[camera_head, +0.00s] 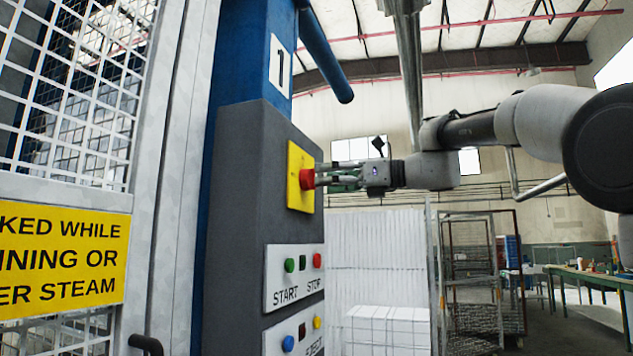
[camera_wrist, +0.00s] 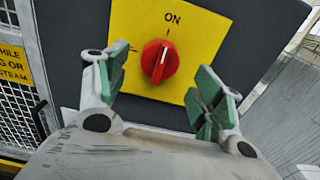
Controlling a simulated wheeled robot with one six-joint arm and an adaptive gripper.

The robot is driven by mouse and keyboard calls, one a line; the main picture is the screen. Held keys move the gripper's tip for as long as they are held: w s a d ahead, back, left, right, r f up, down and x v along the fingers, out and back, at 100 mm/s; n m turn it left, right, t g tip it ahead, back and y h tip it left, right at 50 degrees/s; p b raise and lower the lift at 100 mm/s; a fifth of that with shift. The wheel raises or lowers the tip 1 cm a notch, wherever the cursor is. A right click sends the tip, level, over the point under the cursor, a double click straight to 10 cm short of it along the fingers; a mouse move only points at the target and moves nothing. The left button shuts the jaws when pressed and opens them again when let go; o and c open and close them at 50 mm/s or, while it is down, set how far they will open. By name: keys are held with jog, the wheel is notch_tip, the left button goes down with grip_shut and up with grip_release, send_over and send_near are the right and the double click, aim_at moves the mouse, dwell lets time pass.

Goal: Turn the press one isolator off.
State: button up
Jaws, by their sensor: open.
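The isolator is a red rotary knob (camera_wrist: 160,62) on a yellow plate (camera_wrist: 205,38) marked ON at the top. The knob's grip bar stands roughly upright, leaning slightly, toward the ON mark. In the head view the red knob (camera_head: 307,179) sits on its yellow plate (camera_head: 294,160) on the dark cabinet under the number 1 sign (camera_head: 280,66). My gripper (camera_head: 326,178) reaches in from the right, close to the knob. In the wrist view my gripper (camera_wrist: 160,88) is open, its green-padded fingers either side of the knob and apart from it.
Below the isolator are a START/STOP panel (camera_head: 294,275) and another button panel (camera_head: 293,330) with blue and yellow buttons. A white mesh guard (camera_head: 75,90) with a yellow warning sign (camera_head: 62,256) stands at left. A blue bar (camera_head: 325,52) juts out above.

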aim_at(310, 179)
jog(key=shift+x, duration=1.75)
jog(key=c, duration=1)
jog(key=shift+w+n, duration=0.1)
jog(key=shift+n, duration=8.8)
